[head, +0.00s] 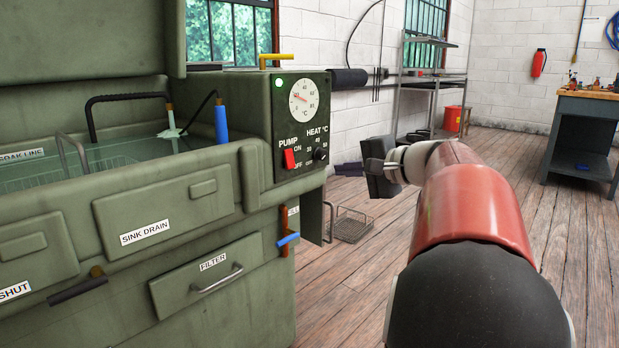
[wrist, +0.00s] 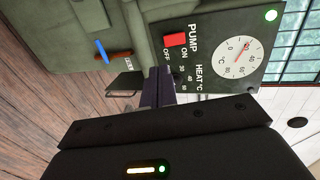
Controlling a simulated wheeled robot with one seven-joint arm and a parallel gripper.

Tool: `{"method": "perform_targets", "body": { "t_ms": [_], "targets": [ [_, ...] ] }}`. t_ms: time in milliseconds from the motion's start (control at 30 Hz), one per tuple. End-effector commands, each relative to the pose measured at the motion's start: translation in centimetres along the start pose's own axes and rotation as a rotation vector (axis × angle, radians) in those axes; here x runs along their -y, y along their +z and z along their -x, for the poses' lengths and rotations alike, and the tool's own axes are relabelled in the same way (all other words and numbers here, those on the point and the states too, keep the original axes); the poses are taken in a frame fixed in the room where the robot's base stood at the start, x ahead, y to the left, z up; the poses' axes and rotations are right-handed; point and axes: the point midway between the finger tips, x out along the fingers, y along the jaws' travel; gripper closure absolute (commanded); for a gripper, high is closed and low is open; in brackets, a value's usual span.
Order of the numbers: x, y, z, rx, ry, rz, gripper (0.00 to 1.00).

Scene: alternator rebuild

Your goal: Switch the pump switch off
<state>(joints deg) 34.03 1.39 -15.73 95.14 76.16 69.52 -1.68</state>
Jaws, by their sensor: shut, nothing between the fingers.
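The pump switch (head: 289,158) is a red rocker on the dark control panel of the green washing tank, between the words ON and OFF. It also shows in the wrist view (wrist: 175,40), uncovered. I cannot tell for sure which way the rocker is tipped. A green lamp (head: 279,83) above it is lit. My gripper (head: 368,166) is to the right of the panel, apart from it. In the wrist view its fingers (wrist: 157,86) are shut and empty, pointing toward the panel's lower part, and the switch is beyond their tips.
A black heat knob (head: 320,154) sits right of the switch, under a round temperature dial (head: 304,99). A yellow-handled pipe (head: 277,60) stands on top. A blue-handled lever (head: 288,239) and a wire basket (head: 349,225) are lower down. Floor to the right is open.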

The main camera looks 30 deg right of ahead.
Motion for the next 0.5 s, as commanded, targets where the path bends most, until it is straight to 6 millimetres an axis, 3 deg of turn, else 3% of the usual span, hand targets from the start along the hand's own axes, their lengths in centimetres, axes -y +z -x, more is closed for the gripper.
{"method": "perform_targets", "body": {
  "t_ms": [100,500],
  "targets": [
    [0.22,-1.10,0.28,-0.014,-0.026,-0.011,1.00],
    [0.30,-1.06,-0.13,-0.012,-0.028,-0.012,1.00]
  ]
}}
